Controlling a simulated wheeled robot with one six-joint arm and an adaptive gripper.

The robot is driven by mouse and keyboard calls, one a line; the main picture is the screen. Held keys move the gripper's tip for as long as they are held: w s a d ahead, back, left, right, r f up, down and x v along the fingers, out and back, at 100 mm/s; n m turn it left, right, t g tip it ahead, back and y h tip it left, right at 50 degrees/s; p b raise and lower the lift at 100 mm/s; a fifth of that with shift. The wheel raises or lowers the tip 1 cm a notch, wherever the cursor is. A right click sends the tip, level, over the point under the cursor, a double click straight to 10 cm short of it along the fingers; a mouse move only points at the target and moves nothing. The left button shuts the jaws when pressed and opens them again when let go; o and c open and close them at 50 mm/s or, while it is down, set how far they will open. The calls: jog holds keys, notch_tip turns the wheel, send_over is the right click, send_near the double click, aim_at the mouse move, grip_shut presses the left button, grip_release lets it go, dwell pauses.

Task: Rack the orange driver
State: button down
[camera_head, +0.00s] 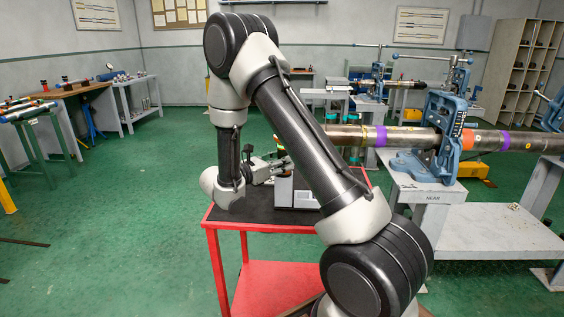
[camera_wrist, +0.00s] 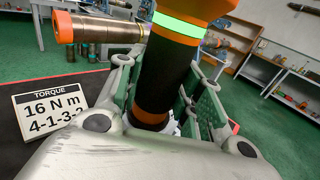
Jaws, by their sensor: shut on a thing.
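The orange driver (camera_wrist: 158,75) has a black grip, orange sections and a bright green band. It fills the middle of the wrist view, and its upper end runs out of the frame. My gripper (camera_wrist: 165,98) is shut on its black grip, with a green-padded finger on each side. In the head view my gripper (camera_head: 265,170) is low over the red cart (camera_head: 262,228), beside a small grey rack (camera_head: 283,192). The driver is too small and hidden there to make out, and my arm covers part of the rack. I cannot tell whether the driver touches the rack.
A torque card (camera_wrist: 52,108) reading 16 N m, 4-1-3-2 stands at left in the wrist view. A blue pipe vise (camera_head: 440,135) on a grey stand holds a long banded pipe (camera_head: 490,140) right of the cart.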

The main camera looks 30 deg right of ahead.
jog(key=c, duration=0.9)
grip_release()
jog(key=shift+f, duration=0.1)
jog(key=a, duration=0.4)
jog(key=s+a, duration=0.1)
jog(key=a, duration=0.3)
jog(key=s+a, duration=0.1)
jog(key=a, duration=0.2)
jog(key=shift+s+a, duration=0.1)
jog(key=shift+a, duration=0.3)
